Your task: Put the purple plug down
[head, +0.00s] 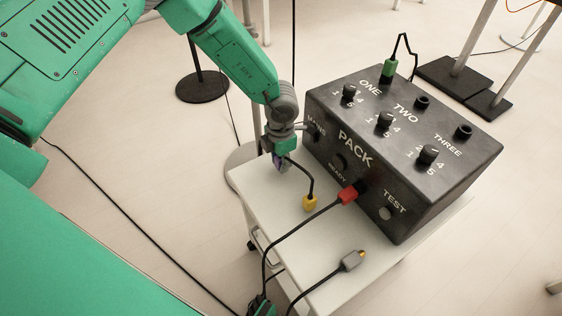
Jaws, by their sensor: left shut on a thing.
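My left gripper (281,149) is shut on the purple plug (283,162), just in front of the left end of the black PACK box (405,150). The fingers hide most of the plug. It is over the far left part of the white cart top (290,222); I cannot tell if it touches the surface. A black cable runs from near the plug to a yellow plug (310,202) on the cart. My right gripper cannot be made out.
A red plug (348,194) is at the box's front face. A grey plug (352,261) lies on the cart's front part. A green plug (388,69) stands in the ONE socket. Cables cross the cart's front left edge. Stands with dark bases are behind.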

